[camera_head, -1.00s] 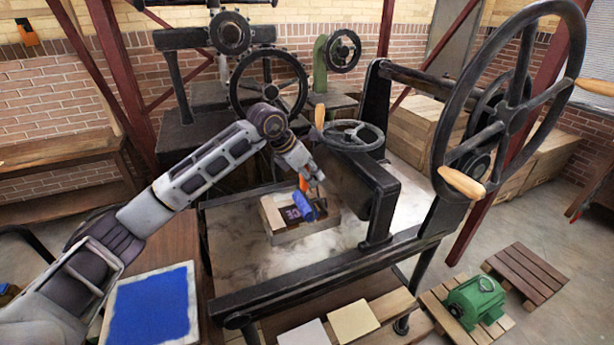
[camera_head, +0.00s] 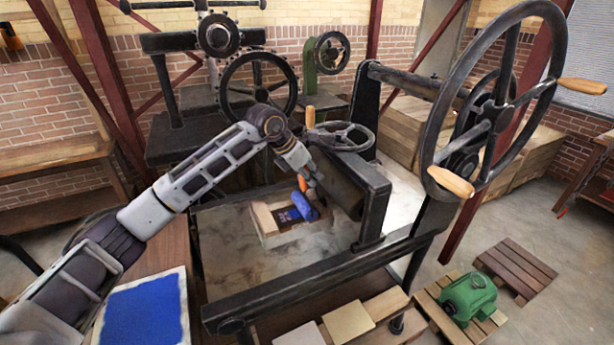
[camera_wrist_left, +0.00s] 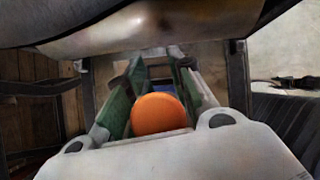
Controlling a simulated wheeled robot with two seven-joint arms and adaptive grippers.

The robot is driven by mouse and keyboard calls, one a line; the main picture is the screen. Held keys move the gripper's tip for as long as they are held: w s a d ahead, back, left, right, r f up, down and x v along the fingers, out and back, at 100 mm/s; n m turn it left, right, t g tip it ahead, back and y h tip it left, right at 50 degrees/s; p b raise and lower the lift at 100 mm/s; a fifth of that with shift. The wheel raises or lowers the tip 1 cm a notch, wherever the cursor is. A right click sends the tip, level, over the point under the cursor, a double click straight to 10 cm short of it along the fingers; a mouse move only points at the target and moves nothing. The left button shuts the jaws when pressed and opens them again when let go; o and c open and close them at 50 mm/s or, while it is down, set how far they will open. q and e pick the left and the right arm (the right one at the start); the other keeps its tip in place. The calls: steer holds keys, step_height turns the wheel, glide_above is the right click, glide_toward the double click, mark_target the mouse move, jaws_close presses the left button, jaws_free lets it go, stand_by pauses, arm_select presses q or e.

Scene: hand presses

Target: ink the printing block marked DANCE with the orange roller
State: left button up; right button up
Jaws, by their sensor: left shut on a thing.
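The orange roller's handle (camera_head: 301,183) shows under my left gripper (camera_head: 310,184). In the left wrist view the round orange handle end (camera_wrist_left: 159,114) sits between my gripper's two fingers, which are shut on it. The blue roller head (camera_head: 304,208) is low over the right part of the printing block (camera_head: 284,215). I cannot tell whether it touches. The block has a dark face with blue on it and lies in a pale wooden frame (camera_head: 265,219) on the press bed. Its lettering is too small to read. My right gripper is not in view.
The pale press bed (camera_head: 235,255) has free room left of the frame. A blue ink slab (camera_head: 143,310) lies at the lower left. The press's dark beam (camera_head: 372,200) and small handwheel (camera_head: 341,137) stand close to the right of my gripper. A large wheel (camera_head: 490,95) rises further right.

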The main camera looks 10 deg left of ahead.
arm_select(q)
steer(key=shift+w+d+r, duration=0.1)
steer(key=shift+w+d, duration=0.55)
steer(key=shift+d, duration=0.25)
steer(key=shift+a, duration=0.1)
steer(key=shift+s+a+b, duration=0.35)
steer(key=shift+s+a, duration=0.15)
steer(key=shift+a, duration=0.2)
steer(key=shift+s+a+b, duration=0.3)
steer(key=shift+s+a, duration=0.2)
steer(key=shift+a, duration=0.25)
steer(key=shift+s+a+b, duration=0.65)
steer(key=shift+s+a, duration=0.35)
steer(key=shift+a, duration=0.3)
steer(key=shift+s+a+b, duration=0.35)
steer(key=shift+s+a, duration=0.1)
steer(key=shift+a, duration=0.25)
steer(key=shift+s+a+b, duration=0.3)
steer(key=shift+s+a, duration=0.15)
steer(key=shift+a, duration=0.25)
steer(key=shift+d, duration=0.1)
